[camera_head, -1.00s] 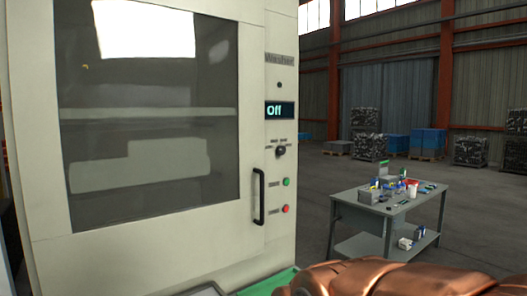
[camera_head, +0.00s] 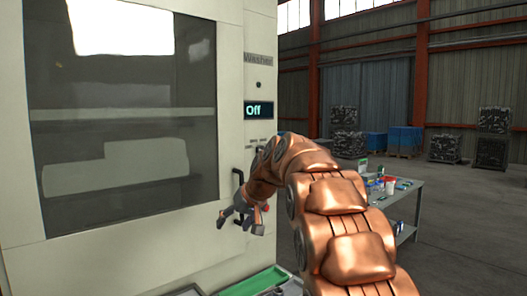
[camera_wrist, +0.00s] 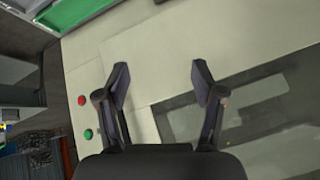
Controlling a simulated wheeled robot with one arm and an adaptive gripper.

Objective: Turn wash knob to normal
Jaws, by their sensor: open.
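The white washer (camera_head: 230,50) has a dark display (camera_head: 258,110) reading "Off". Below it, knob markings (camera_head: 258,140) show, but the wash knob itself is mostly hidden behind my copper arm, so its setting cannot be read. My gripper (camera_head: 240,225) is open and empty, low in front of the washer, below the knob's height and near the door handle. In the wrist view its two fingers (camera_wrist: 160,75) are spread apart over the pale washer front, with nothing between them. The knob is not visible in the wrist view.
The black door handle (camera_head: 238,180) is partly covered by my arm. The wrist view shows a red button (camera_wrist: 82,100), a green button (camera_wrist: 88,134) and the dark door window (camera_wrist: 240,105). A green tray (camera_head: 255,283) lies below. A cluttered table (camera_head: 405,200) stands at right.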

